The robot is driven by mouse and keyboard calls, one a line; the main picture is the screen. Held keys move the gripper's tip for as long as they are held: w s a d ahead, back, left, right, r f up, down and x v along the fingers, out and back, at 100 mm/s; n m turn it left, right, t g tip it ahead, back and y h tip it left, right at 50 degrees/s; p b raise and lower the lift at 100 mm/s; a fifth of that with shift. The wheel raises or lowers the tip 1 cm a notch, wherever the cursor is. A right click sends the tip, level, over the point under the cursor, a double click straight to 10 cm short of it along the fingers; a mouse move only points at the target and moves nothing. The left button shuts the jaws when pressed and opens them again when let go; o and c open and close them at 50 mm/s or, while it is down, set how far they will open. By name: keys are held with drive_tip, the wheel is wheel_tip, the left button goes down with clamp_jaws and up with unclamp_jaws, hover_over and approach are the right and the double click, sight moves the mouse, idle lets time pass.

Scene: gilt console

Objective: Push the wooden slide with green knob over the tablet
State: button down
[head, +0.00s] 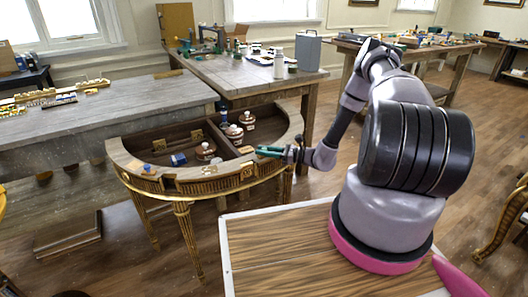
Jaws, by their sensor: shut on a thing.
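The gilt console (181,187) has a half-round top with a raised rim and open dark compartments. My gripper (257,150) reaches in from the right, low over the console's front right rim. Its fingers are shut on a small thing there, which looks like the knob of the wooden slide. The slide's outline blends with the console's brown wood. I cannot pick out the tablet for certain.
Inside the console stand a blue can (178,159) and several small jars, one (205,152) near the middle. A small blue piece (147,168) sits on the left rim. A grey table (110,112) adjoins behind left; a cluttered workbench (235,78) stands behind.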

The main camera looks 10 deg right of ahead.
sight(250, 162)
idle(0.4)
drive_tip(key=a, duration=0.2)
drive_tip(key=s+a, duration=0.1)
drive_tip(key=a, duration=0.1)
drive_tip(key=s+a, duration=0.1)
drive_tip(key=a, duration=0.1)
drive_tip(key=shift+s+a, duration=0.1)
drive_tip(key=shift+a, duration=0.1)
drive_tip(key=c, duration=0.6)
unclamp_jaws()
drive_tip(key=shift+d, duration=0.25)
drive_tip(key=v, duration=1)
drive_tip(key=shift+s, duration=0.15)
drive_tip(key=shift+d, duration=0.1)
